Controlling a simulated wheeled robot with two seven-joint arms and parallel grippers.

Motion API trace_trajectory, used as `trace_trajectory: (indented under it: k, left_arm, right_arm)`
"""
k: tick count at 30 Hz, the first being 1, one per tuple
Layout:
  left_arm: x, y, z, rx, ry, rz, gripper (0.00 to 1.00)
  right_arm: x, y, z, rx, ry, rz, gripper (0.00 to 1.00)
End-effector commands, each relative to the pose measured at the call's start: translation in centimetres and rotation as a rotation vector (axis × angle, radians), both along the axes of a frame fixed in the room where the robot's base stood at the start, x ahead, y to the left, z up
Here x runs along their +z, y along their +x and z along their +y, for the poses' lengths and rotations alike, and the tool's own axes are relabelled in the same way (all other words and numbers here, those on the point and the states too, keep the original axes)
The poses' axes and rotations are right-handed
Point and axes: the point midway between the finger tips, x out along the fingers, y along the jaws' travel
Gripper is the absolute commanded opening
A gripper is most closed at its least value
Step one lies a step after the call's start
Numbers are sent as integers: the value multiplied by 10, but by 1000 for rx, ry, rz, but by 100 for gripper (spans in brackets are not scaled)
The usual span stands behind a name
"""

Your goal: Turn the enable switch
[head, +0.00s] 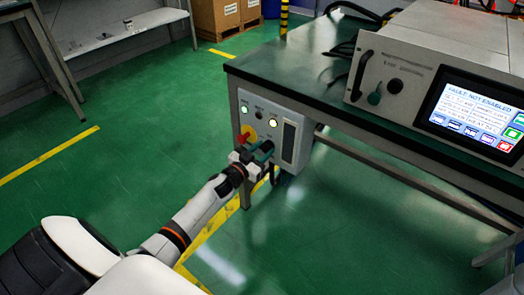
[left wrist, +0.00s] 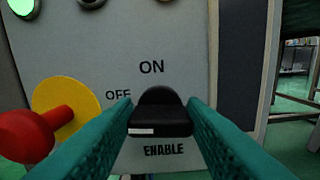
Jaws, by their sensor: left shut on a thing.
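The enable switch (left wrist: 160,112) is a black knob on a grey control box (head: 288,149) fixed to the front of the table. In the left wrist view it sits below the word ON, right of OFF and above ENABLE. A white mark shows on the left part of its front face, toward the OFF side. My left gripper (head: 258,153) is at the box, its two green fingers on either side of the knob and shut on it. In the head view the gripper mostly hides the knob. My right gripper is in neither view.
A red stop button (left wrist: 30,135) on a yellow disc (left wrist: 72,105) sits close left of the left finger. Lit lamps are above. On the table (head: 290,75) stands a generator with a screen (head: 474,117) reading NOT ENABLED. Green floor is clear at left.

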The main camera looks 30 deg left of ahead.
Motion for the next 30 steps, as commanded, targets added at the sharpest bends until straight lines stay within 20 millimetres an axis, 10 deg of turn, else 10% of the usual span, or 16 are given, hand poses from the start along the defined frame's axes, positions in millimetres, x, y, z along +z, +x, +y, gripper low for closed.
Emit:
trace_trajectory:
  k: [30]
  left_arm:
    - [-3, 0, -4, -1, 905, -73, 15]
  right_arm:
    - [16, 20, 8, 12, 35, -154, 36]
